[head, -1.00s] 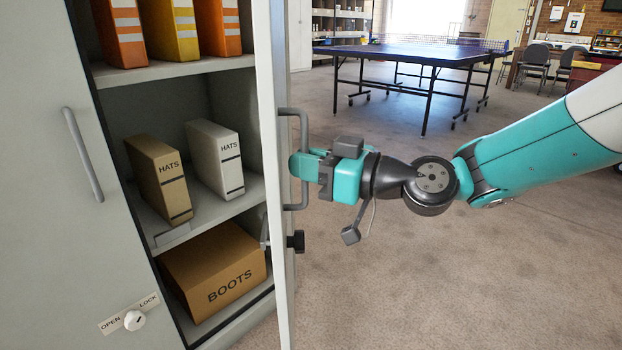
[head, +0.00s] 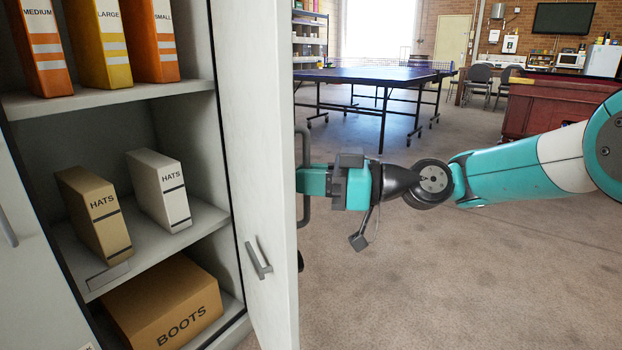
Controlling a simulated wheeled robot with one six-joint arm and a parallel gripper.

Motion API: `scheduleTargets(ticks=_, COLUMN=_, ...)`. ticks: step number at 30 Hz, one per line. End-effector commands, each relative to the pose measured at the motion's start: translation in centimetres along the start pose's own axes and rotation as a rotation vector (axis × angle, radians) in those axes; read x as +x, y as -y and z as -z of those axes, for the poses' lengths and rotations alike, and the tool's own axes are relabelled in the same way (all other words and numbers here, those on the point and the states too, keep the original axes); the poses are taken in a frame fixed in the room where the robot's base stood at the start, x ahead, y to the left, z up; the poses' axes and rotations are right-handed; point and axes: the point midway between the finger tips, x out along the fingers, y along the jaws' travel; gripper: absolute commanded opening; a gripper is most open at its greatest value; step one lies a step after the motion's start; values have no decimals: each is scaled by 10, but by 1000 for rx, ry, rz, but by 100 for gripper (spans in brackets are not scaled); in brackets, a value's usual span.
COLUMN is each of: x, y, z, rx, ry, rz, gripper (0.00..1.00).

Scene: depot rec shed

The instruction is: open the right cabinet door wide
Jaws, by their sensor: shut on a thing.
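The right cabinet door (head: 258,150) stands open, swung out toward me, and I see its inner face with a small grey inner handle (head: 258,258). Its outer grey bar handle (head: 303,205) shows along the door's right edge. My gripper (head: 305,180) is shut on that bar handle at mid-height, reaching in from the right. The fingertips are partly hidden behind the handle and door edge. The left cabinet door (head: 35,260) is at the far left edge, with part of its handle (head: 7,228) showing.
Shelves hold orange and yellow binders (head: 98,45), two HATS boxes (head: 160,190) and a BOOTS carton (head: 165,305). Carpet (head: 400,290) to the right is clear. A blue table-tennis table (head: 375,76), chairs (head: 478,85) and a red cabinet (head: 550,105) stand farther back.

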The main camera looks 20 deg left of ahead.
Motion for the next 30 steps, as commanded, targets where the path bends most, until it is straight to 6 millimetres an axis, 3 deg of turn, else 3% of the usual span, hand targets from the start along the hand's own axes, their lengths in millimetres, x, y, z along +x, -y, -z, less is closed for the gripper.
scheduleTargets(ticks=6, x=0, y=-4, z=2, rx=-4, ry=-4, rz=-16, gripper=0)
scheduleTargets(ticks=7, x=0, y=-4, z=2, rx=-4, ry=-4, rz=-15, gripper=19)
scheduleTargets(ticks=9, x=0, y=-4, z=2, rx=-4, ry=-3, rz=-14, gripper=36)
scheduleTargets(ticks=23, x=-2, y=-2, z=1, rx=-3, ry=-2, rz=-9, gripper=37)
scheduleTargets(ticks=30, x=-15, y=6, z=-2, rx=-3, ry=-1, rz=12, gripper=37)
